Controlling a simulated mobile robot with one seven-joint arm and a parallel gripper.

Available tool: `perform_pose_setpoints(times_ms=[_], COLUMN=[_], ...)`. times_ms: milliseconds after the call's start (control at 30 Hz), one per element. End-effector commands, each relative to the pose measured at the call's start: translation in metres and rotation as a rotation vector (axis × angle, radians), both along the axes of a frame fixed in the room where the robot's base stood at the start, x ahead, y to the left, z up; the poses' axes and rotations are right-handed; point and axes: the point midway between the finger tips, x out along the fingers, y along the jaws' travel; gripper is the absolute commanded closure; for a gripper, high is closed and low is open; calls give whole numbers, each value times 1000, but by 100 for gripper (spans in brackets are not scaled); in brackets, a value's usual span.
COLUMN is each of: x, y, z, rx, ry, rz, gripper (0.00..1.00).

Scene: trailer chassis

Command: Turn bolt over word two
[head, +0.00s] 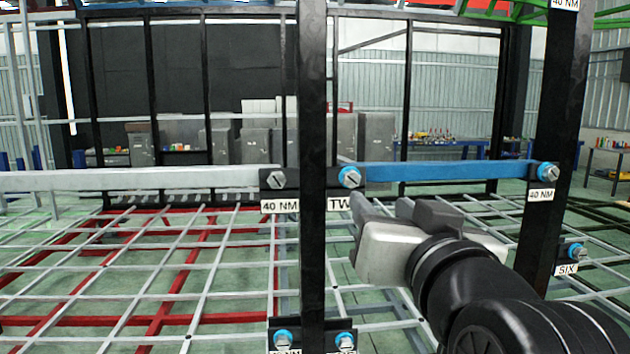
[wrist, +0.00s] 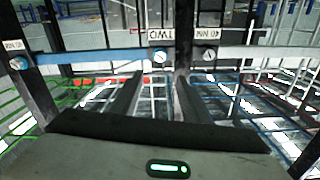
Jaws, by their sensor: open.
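The bolt over word two (head: 349,177) has a slotted grey head with a blue rim and sits at the left end of a blue beam. Its label two (head: 340,204) is right below it, partly covered by my gripper (head: 356,208). My gripper is open and empty, just below and right of the bolt in the head view. In the upside-down wrist view, the bolt (wrist: 160,56) appears beyond and between the fingertips (wrist: 160,76), with the label two (wrist: 160,34) above it. I see no contact between fingers and bolt.
A plain grey bolt (head: 276,179) over a 40 NM label (head: 280,206) ends the grey beam close to the left. A black upright (head: 313,120) stands between the bolts. Another blue-rimmed bolt (head: 547,173) is at the blue beam's (head: 450,172) right end. Grid bars lie below.

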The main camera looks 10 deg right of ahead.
Motion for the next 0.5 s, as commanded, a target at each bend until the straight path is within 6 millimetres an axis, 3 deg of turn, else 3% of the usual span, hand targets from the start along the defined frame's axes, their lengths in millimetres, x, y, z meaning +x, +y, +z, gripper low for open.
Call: perform_pose_setpoints(times_ms=[500], x=[99], y=[1], z=[-2], rx=[-1], ry=[9], rz=[1], gripper=[58])
